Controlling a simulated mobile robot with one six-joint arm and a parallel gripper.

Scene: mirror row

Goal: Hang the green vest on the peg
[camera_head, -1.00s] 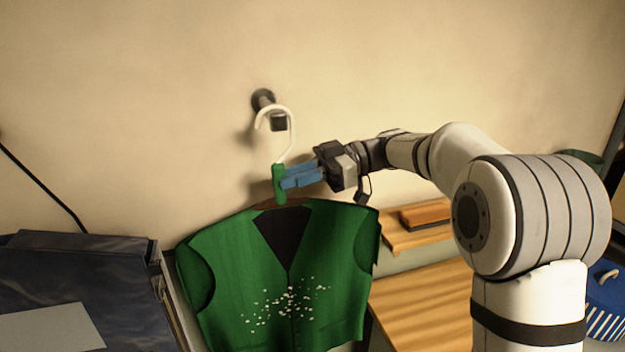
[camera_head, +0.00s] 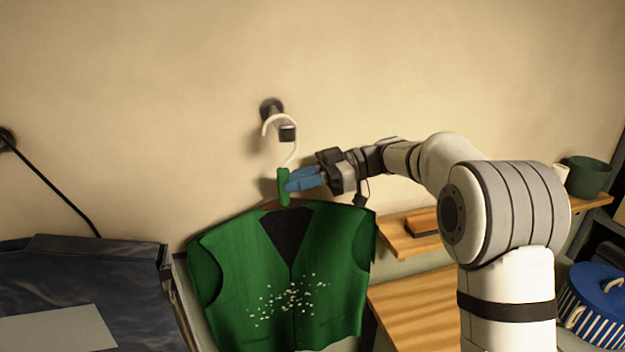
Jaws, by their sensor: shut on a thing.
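The green vest (camera_head: 230,262) with pale specks on its front hangs from a hanger against the wall. The hanger has a green neck (camera_head: 283,187) and a white hook (camera_head: 296,152). The dark peg (camera_head: 287,134) sticks out of the wall, and its block-like end shows inside the hook's curve. The hook's top crosses in front of or over the peg's shaft; I cannot tell whether it rests on it. My gripper (camera_head: 289,183), with blue fingers, comes from the right and is shut on the hanger's green neck, below the peg.
A dark, draped box-like thing (camera_head: 90,270) stands at lower left. Wooden shelves (camera_head: 420,300) are below my arm. A green pot (camera_head: 588,176) and a blue-lidded striped basket (camera_head: 597,290) are at right. The wall above the peg is clear.

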